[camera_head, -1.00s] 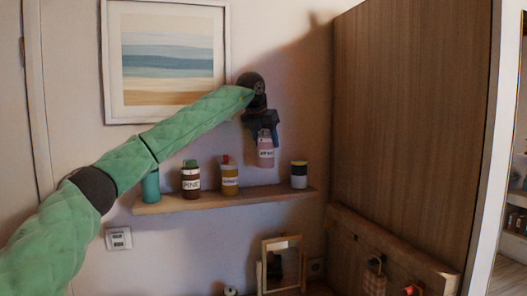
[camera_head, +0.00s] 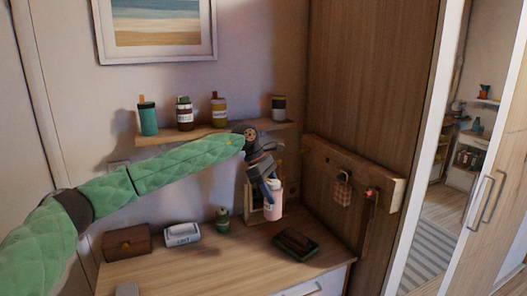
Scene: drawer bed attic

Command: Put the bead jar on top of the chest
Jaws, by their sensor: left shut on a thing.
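My left gripper (camera_head: 269,186) is shut on a pale pink jar with a white label (camera_head: 273,206), which I take to be the bead jar. The jar hangs nearly upright from the fingers, in front of a wood-framed mirror, apparently a little above the chest. The chest (camera_head: 235,262) has a light wooden top and a white drawer front at its lower right. The gap under the jar is hard to judge. My right gripper is out of view.
On the chest top are a brown box (camera_head: 127,243), a white container (camera_head: 182,235), a small green bottle (camera_head: 223,218) and a dark tray (camera_head: 296,243). A wall shelf (camera_head: 215,131) holds several jars. A wooden panel with hooks (camera_head: 352,178) stands at right. The chest's front middle is clear.

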